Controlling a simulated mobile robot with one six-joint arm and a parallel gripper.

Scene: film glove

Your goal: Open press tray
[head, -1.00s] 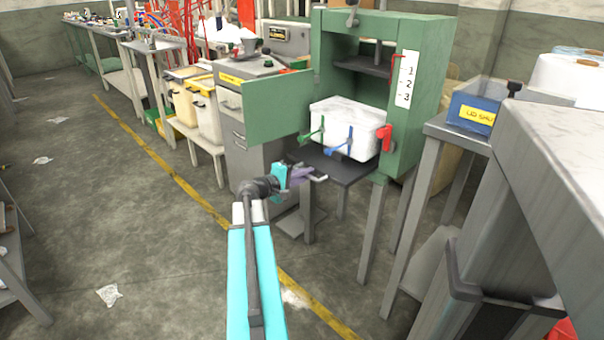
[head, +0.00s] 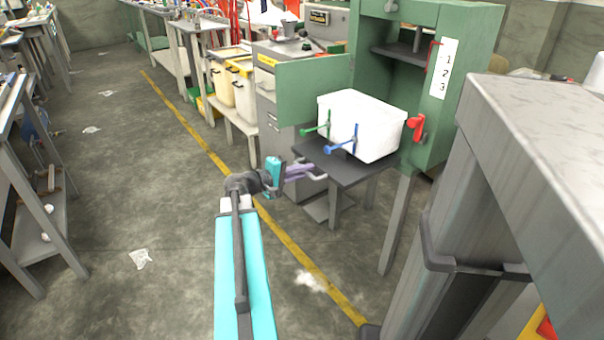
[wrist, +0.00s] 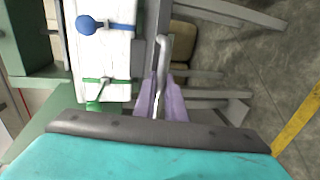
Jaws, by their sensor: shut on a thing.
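The green press (head: 475,70) stands right of centre in the head view. Its dark grey tray (head: 347,174) sticks out of the front and carries a white block (head: 362,110) with green and blue clamp handles. My gripper (head: 308,171) is at the tray's front edge, its purple fingers shut on the tray's metal handle (head: 320,177). In the wrist view the fingers (wrist: 160,98) close around the handle (wrist: 162,50), and the white block (wrist: 103,50) is to the left. The tray's back end is hidden behind the block and the press frame.
A green door panel (head: 300,93) of the press stands open at the left. A red lever (head: 416,127) is on the press's right side. A grey table (head: 545,130) blocks the near right. The floor (head: 165,215) to the left is clear apart from scraps.

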